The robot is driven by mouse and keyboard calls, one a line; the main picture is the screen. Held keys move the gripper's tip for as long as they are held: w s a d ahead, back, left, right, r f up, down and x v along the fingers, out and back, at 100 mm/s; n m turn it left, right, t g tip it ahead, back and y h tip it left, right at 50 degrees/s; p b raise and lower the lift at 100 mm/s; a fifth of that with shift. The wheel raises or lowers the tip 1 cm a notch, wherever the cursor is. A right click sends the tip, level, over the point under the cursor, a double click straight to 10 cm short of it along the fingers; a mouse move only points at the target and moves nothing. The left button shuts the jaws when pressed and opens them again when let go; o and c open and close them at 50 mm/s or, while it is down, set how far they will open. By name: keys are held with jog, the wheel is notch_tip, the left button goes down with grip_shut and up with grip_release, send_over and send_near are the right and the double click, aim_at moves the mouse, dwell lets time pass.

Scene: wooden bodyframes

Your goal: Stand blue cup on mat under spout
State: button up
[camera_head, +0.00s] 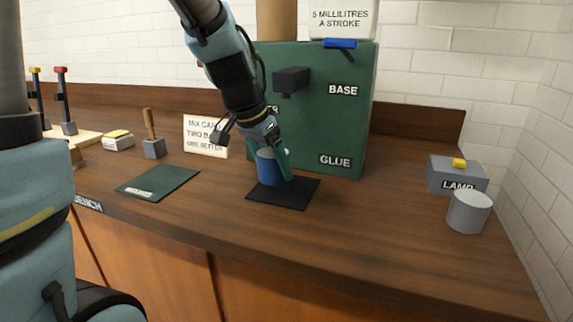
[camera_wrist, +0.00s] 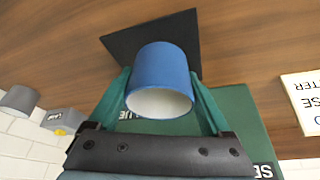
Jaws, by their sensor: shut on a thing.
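The blue cup (camera_head: 267,169) is upright at the black mat (camera_head: 291,194), over its back left part in the head view. My gripper (camera_head: 272,160) is shut on the cup, with a finger on each side of it. In the wrist view the blue cup (camera_wrist: 162,72) shows its pale open rim between the green fingers, and the black mat (camera_wrist: 125,45) lies behind it. I cannot tell for sure whether the cup's base touches the mat. The dark spout (camera_head: 291,80) juts from the green dispenser (camera_head: 345,125) above and behind the cup.
A green mat (camera_head: 158,182) lies to the left. A white card (camera_head: 205,136) stands behind, left of the dispenser. A grey lamp box (camera_head: 456,174) and a grey cylinder (camera_head: 469,212) stand at the right. The bench (camera_head: 370,220) is clear between the black mat and the cylinder.

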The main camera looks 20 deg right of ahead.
aim_at(286, 186)
jog(key=d, duration=0.1)
jog(key=w+d, duration=0.1)
jog(key=d+p, duration=0.1)
jog(key=shift+w+d, duration=0.35)
jog(key=shift+w+d+f, duration=0.1)
jog(key=shift+f, duration=1.65)
jog(key=shift+f, duration=0.1)
jog(key=shift+f, duration=0.15)
jog(key=o, duration=1.5)
jog(key=shift+r, duration=0.6)
jog(key=v, duration=1.1)
jog(key=shift+a+r, duration=0.1)
jog(key=shift+a, duration=0.2)
jog(key=shift+s, duration=0.2)
